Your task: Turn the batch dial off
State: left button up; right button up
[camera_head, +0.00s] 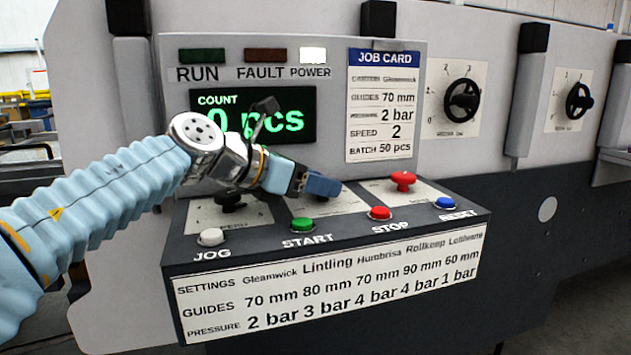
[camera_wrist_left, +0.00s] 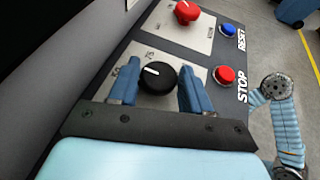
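A black dial (camera_wrist_left: 158,77) with a white pointer line sits on a pale plate in the left wrist view. Its pointer aims up and left; the plate's lettering is too small to read, so I cannot confirm it is the batch dial. My left gripper (camera_wrist_left: 158,88) has one blue finger on each side of this dial, spread apart; I cannot tell whether they touch it. In the head view my left gripper (camera_head: 322,187) is over the middle plate of the sloped panel and hides the dial there. My right gripper is out of view.
The panel (camera_head: 255,245) also carries another black dial (camera_head: 230,202), a red knob (camera_head: 403,180), and JOG (camera_head: 212,237), START (camera_head: 302,224), STOP (camera_head: 380,213) and RESET (camera_head: 445,203) buttons close by. Above are the count display (camera_head: 290,118) reading 0 pcs and the job card (camera_head: 383,105).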

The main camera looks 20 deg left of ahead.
pick_arm(q)
jog(key=c, duration=0.6)
jog(key=shift+o, duration=0.2)
